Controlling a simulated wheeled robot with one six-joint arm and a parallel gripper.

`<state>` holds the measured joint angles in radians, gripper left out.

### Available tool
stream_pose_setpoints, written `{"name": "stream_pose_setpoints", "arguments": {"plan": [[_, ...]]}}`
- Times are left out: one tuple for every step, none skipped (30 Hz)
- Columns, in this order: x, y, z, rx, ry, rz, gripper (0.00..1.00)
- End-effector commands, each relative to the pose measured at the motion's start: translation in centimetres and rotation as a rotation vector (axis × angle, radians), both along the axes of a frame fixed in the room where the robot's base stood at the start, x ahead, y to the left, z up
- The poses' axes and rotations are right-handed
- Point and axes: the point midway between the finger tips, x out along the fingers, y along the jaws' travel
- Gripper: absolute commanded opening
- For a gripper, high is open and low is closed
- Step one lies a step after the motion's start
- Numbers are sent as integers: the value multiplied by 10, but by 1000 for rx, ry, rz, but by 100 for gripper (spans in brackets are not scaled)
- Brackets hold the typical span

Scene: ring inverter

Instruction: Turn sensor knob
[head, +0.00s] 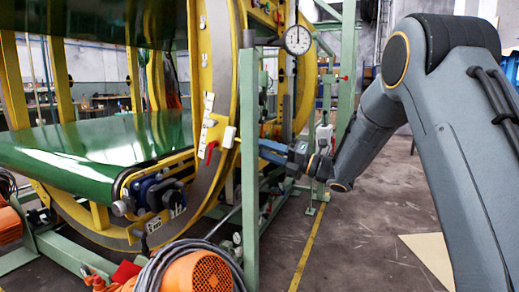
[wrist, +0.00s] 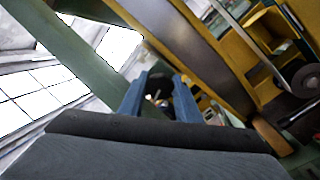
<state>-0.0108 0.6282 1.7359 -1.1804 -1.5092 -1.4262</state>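My gripper (head: 262,150) reaches left from my arm toward the yellow ring frame, at the green post. In the wrist view its two blue fingers (wrist: 160,100) stand apart, so it is open. A dark round part (wrist: 159,84) shows between or beyond the fingers, with a small pale bit below it; I cannot tell whether this is the sensor knob or whether the fingers touch it. In the head view, small white boxes (head: 229,137) and a red lever (head: 211,151) sit on the ring's edge left of the post. No sensor knob is clearly identifiable.
The green post (head: 250,200) stands beside my gripper. A round dial gauge (head: 298,40) is above it. A green belt (head: 85,150) runs through the yellow ring (head: 222,70). An orange motor (head: 198,273) and cables are low in front. The floor at right is open.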

Motion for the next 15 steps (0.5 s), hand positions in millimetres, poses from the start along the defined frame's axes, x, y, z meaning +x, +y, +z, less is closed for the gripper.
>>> {"name": "stream_pose_setpoints", "arguments": {"plan": [[0, 0, 0, 0, 0, 0, 8], [0, 0, 0, 0, 0, 0, 8], [0, 0, 0, 0, 1, 0, 8], [0, 0, 0, 1, 3, 1, 8], [0, 0, 0, 2, 5, 1, 8], [0, 0, 0, 3, 9, 2, 8], [0, 0, 0, 6, 14, 4, 8], [0, 0, 0, 8, 21, 6, 8], [0, 0, 0, 11, 30, 8, 8], [0, 0, 0, 15, 39, 11, 8], [0, 0, 0, 18, 50, 13, 8], [0, 0, 1, 24, 66, 18, 8], [0, 0, 1, 29, 81, 21, 8], [0, 0, 1, 35, 97, 26, 8], [0, 0, 1, 44, 121, 32, 8]]}}
